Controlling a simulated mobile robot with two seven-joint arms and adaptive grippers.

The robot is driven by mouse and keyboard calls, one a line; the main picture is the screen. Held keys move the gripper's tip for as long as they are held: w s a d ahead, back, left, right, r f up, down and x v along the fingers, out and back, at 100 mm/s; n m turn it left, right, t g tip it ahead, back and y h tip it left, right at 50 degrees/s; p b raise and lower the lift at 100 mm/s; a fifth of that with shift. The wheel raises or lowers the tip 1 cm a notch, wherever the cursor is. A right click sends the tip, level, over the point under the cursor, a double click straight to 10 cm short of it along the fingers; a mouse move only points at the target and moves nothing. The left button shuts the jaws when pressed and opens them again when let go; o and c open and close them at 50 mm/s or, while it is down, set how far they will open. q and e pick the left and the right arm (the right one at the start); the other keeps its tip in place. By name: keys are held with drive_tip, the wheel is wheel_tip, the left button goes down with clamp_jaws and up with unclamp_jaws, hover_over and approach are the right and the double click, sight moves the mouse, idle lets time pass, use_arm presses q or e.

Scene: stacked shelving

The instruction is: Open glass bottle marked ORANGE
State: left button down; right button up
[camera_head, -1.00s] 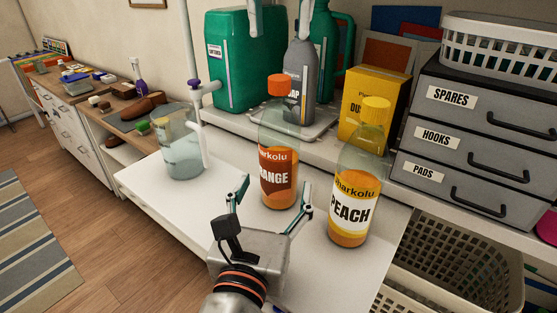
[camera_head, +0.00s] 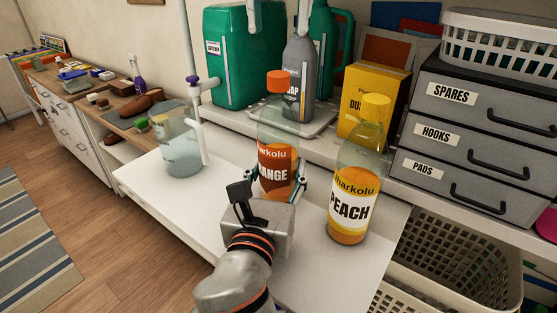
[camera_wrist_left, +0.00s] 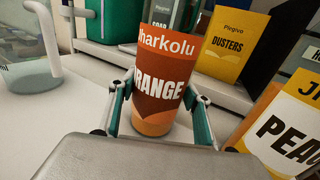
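The clear bottle marked ORANGE (camera_head: 277,155) stands upright on the white surface, its orange cap (camera_head: 278,81) on. In the left wrist view the label (camera_wrist_left: 160,85) faces me and the cap is out of frame. My left gripper (camera_head: 276,178) is low around the bottle, with one finger on each side. Its fingers (camera_wrist_left: 158,108) flank the lower label in the left wrist view. They are very close to the bottle; I cannot tell whether they press on it. My right gripper is not in view.
The PEACH bottle (camera_head: 350,205) stands close on the right. A clear jug (camera_head: 178,145) stands on the left. Behind are a grey soap bottle (camera_head: 299,75), a yellow DUSTERS box (camera_head: 372,103) and a green canister (camera_head: 228,60). Grey drawers (camera_head: 470,135) are at the right.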

sight(278, 74)
idle(0.3)
drive_tip(key=m, duration=0.5)
drive_tip(key=shift+m, duration=0.3)
drive_tip(key=m, duration=1)
drive_tip(key=shift+m, duration=0.3)
drive_tip(key=m, duration=0.6)
drive_tip(key=shift+f, duration=4.05)
